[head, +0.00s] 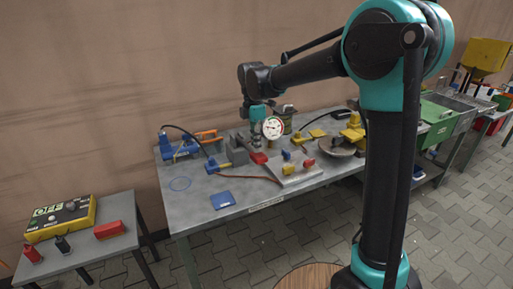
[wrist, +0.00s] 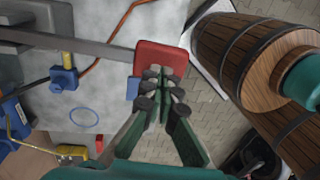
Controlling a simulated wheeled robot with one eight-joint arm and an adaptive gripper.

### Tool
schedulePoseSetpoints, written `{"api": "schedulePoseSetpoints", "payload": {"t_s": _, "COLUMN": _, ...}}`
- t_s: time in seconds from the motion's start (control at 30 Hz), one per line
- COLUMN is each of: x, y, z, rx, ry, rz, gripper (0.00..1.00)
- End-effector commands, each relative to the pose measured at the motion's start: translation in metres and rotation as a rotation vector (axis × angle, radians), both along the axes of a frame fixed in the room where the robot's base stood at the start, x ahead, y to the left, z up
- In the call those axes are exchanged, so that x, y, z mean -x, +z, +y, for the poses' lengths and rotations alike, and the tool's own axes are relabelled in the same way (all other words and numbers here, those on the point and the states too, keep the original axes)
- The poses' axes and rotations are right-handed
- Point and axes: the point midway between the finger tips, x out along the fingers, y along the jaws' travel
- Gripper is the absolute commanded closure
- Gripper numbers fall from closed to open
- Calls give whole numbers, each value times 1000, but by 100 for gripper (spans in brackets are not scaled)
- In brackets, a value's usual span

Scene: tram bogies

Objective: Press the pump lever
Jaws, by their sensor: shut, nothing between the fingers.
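The pump lever is a grey bar (wrist: 100,46) ending in a red pad (wrist: 162,58) in the wrist view. In the head view the red pad (head: 258,158) shows small over the grey workbench (head: 240,192). My gripper (wrist: 160,82) is shut and empty, with its green fingers together and dark tips over the near part of the red pad. In the head view my gripper (head: 256,138) is just above the lever's end, partly hidden by the dial gauge. I cannot tell whether the tips touch the pad.
A round dial gauge (head: 272,127) stands beside my gripper. Blue clamps (head: 180,148) sit at the bench's left, and a plate with coloured valves (head: 297,170) in front. A blue pad (head: 222,200) lies near the front edge. A side table (head: 85,245) holds a yellow box (head: 62,217).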

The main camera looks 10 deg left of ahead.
Motion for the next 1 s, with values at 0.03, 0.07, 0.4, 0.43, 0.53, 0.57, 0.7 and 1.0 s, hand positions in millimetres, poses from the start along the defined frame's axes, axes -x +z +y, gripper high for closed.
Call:
{"api": "schedulePoseSetpoints", "payload": {"t_s": 0.03, "x": 0, "y": -3, "z": 0, "rx": 0, "ry": 0, "rz": 0, "gripper": 100}}
{"api": "schedulePoseSetpoints", "payload": {"t_s": 0.07, "x": 0, "y": -5, "z": 0, "rx": 0, "ry": 0, "rz": 0, "gripper": 100}}
{"api": "schedulePoseSetpoints", "payload": {"t_s": 0.4, "x": 1, "y": -8, "z": -1, "rx": 0, "ry": 0, "rz": 0, "gripper": 100}}
{"api": "schedulePoseSetpoints", "payload": {"t_s": 0.43, "x": 1, "y": -8, "z": -1, "rx": 0, "ry": 0, "rz": 0, "gripper": 100}}
{"api": "schedulePoseSetpoints", "payload": {"t_s": 0.53, "x": 1, "y": -9, "z": -1, "rx": -2, "ry": 0, "rz": -3, "gripper": 100}}
{"api": "schedulePoseSetpoints", "payload": {"t_s": 0.57, "x": 2, "y": -9, "z": -1, "rx": -4, "ry": 0, "rz": -6, "gripper": 100}}
{"api": "schedulePoseSetpoints", "payload": {"t_s": 0.7, "x": 4, "y": -17, "z": -3, "rx": -23, "ry": 0, "rz": -34, "gripper": 100}}
{"api": "schedulePoseSetpoints", "payload": {"t_s": 1.0, "x": 12, "y": -58, "z": -8, "rx": -123, "ry": 0, "rz": -186, "gripper": 100}}
